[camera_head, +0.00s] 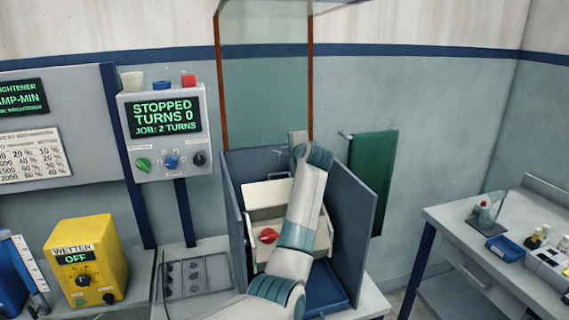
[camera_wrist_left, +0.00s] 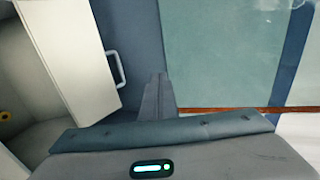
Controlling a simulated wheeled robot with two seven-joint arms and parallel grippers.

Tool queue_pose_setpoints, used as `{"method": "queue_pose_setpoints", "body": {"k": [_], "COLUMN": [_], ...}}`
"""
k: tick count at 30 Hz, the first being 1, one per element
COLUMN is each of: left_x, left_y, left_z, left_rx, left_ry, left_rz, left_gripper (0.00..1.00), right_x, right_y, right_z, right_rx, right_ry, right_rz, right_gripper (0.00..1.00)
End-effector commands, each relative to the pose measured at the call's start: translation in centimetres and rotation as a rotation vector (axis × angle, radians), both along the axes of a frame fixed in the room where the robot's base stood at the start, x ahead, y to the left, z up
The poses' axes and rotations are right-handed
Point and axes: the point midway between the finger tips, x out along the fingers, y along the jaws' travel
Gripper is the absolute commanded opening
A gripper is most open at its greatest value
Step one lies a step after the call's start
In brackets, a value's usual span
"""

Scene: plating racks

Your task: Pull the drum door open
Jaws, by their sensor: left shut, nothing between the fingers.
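The cream drum (camera_head: 255,215) sits inside a blue-grey open-topped enclosure, with a red knob-like part on its front. In the left wrist view a pale panel (camera_wrist_left: 72,55), which looks like the drum door, carries a white bar handle (camera_wrist_left: 118,70) on its right edge. Whether this door stands ajar I cannot tell. My left arm reaches over the enclosure and covers the drum's right part. My left gripper (camera_head: 298,139) is by the back of the enclosure; in the wrist view its fingers (camera_wrist_left: 156,95) are closed and empty, right of the handle and apart from it.
A tall clear orange-edged guard (camera_head: 264,75) stands raised behind the enclosure, whose side walls (camera_head: 352,225) flank my arm. A control box (camera_head: 165,130) reads STOPPED, TURNS 0. A yellow wetter (camera_head: 88,262) stands left, a green towel (camera_head: 372,175) hangs right, and a bench (camera_head: 445,220) is farther right.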

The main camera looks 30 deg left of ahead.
Motion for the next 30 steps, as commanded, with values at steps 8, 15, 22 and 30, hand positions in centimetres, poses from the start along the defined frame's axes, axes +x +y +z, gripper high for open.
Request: {"method": "queue_pose_setpoints", "body": {"k": [8,15,22,30], "left_x": [-0.9,-1.0,-1.0,-1.0], "left_y": [-1.0,-1.1,-1.1,-1.2], "left_z": [2.0,2.2,2.2,2.2], "left_rx": [0.000,0.000,0.000,0.000], "left_ry": [-0.001,0.000,0.000,0.000], "left_rz": [0.001,0.000,0.000,0.000], "left_gripper": [0.00,0.00,0.00,0.00], "right_x": [-0.2,-0.2,-0.3,-0.3], "right_y": [0.3,0.0,-0.5,-0.6], "right_z": [-1.0,-1.0,-1.0,-1.0], "right_rx": [0.003,-0.001,-0.005,-0.006], "right_ry": [0.002,0.002,0.002,0.003], "right_rz": [0.000,0.001,0.002,0.002], "right_gripper": [0.31,0.31,0.31,0.31]}}
